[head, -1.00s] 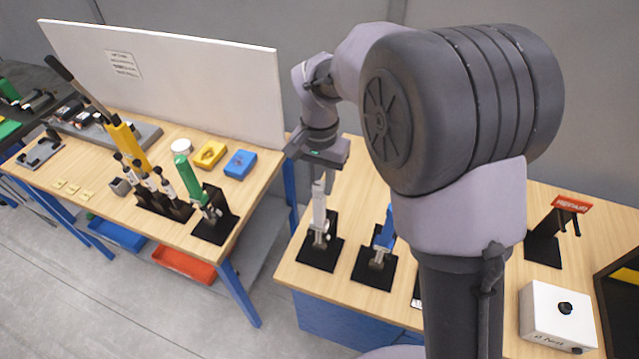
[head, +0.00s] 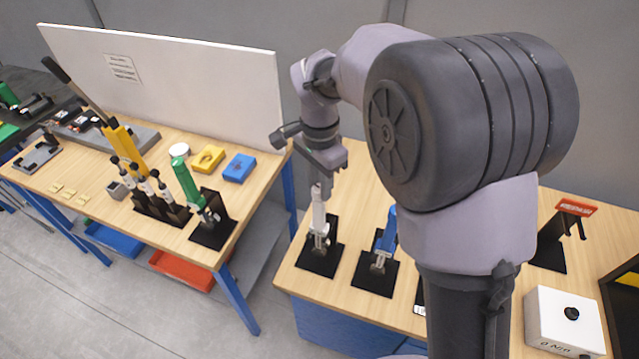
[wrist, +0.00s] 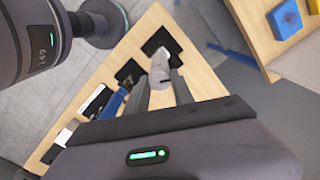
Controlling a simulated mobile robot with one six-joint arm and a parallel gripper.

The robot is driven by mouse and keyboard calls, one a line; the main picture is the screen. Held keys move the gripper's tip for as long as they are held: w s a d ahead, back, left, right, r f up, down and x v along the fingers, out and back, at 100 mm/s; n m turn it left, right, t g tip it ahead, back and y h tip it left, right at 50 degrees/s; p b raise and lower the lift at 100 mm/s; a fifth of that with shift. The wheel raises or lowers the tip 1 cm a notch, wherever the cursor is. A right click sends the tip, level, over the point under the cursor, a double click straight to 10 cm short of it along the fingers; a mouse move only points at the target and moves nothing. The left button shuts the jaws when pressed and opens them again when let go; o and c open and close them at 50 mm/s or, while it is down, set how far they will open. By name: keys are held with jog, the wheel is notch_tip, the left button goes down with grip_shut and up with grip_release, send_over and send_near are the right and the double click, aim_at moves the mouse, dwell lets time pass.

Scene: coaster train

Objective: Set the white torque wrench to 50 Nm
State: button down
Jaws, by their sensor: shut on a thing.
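The white torque wrench (head: 318,217) stands upright in a black stand (head: 318,262) at the left end of the right bench. My gripper (head: 324,182) points down from above and is shut on the wrench's upper end. In the wrist view the white wrench (wrist: 159,68) shows between the two fingers of my gripper (wrist: 161,92). The fingers and palm hide its top end. I cannot read any scale on it.
A blue wrench (head: 387,230) stands in its own stand close to the right. A white box (head: 565,318) with a black knob and a red sign (head: 576,207) are further right. A green wrench (head: 186,182) stands on the left bench. A white panel (head: 170,85) rises behind that bench.

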dwell(0.3)
jog(key=c, duration=1.1)
grip_release()
notch_tip(320, 180, up, 18)
jog(key=p, duration=0.4)
jog(key=shift+f, duration=0.25)
jog(key=s+d+f+n+t+b, duration=0.2)
jog(key=s+d+f+b, duration=0.1)
jog(key=s+f+b, duration=0.4)
jog(key=s+d+f+n+t+y+b, duration=0.1)
jog(key=s+d+f+t+b, duration=0.1)
jog(key=s+d+f+b, duration=0.2)
jog(key=s+d+f+n+t+y+b, duration=0.1)
jog(key=s+d+f+n+b, duration=0.1)
jog(key=s+f+b, duration=0.8)
jog(key=shift+s+d+f+n+t+b, duration=0.15)
jog(key=shift+s+d+f, duration=0.15)
jog(key=shift+f, duration=0.2)
jog(key=shift+s+d+f+n+t+b, duration=0.1)
jog(key=shift+s+d+f, duration=0.05)
jog(key=shift+s+f, duration=0.25)
jog(key=shift+s+d+f+n+t+b, duration=0.15)
jog(key=shift+s+d+f, duration=0.1)
jog(key=shift+f, duration=0.3)
